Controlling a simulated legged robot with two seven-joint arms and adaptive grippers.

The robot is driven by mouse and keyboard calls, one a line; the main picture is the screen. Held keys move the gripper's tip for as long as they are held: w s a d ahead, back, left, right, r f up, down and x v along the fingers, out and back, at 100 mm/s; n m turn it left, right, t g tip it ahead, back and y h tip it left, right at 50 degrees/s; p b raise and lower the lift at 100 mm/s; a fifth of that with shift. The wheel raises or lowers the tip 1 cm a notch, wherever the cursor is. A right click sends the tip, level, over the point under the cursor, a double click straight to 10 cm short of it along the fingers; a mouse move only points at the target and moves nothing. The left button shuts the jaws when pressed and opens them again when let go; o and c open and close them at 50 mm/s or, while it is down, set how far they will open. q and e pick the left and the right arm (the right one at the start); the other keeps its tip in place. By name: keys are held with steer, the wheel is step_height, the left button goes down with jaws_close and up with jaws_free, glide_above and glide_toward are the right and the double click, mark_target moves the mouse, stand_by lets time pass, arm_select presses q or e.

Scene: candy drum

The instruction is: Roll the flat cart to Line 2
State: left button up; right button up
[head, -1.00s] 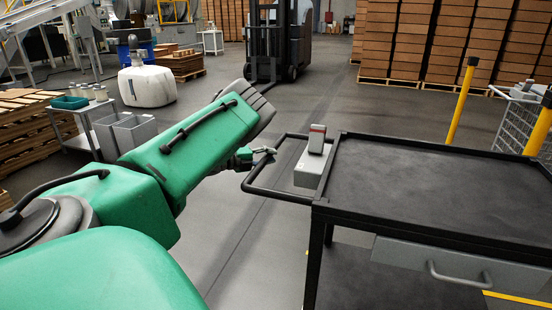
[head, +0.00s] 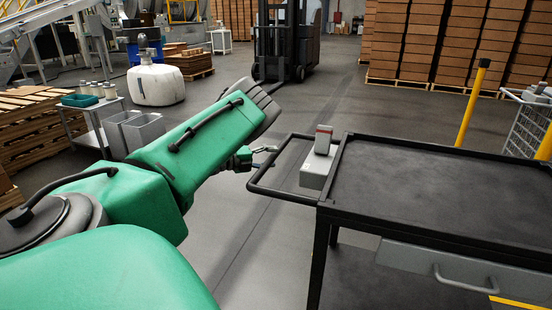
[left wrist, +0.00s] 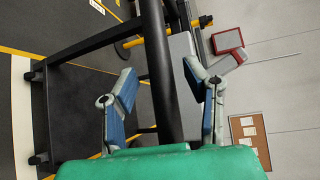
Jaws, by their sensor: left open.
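The flat cart (head: 430,190) is black, with a rimmed flat top and a grey drawer below it. Its black push handle (head: 270,190) sticks out from the left end. My left gripper (head: 264,152) is at the far part of this handle. In the left wrist view the open fingers of my left gripper (left wrist: 162,92) stand on either side of a black bar, the handle (left wrist: 158,75). Neither finger visibly presses on the bar. My right gripper is out of view. No Line 2 marking can be read.
A forklift (head: 285,45) stands behind. Stacked cartons (head: 440,45) line the back right. A yellow post (head: 472,103) stands behind the cart. Open floor (head: 260,235) lies left of the cart.

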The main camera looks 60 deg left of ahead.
arm_select(q)
steer(key=v, duration=0.9)
steer(key=shift+s+a, duration=0.25)
steer(key=shift+s, duration=0.1)
steer(key=shift+f, duration=0.1)
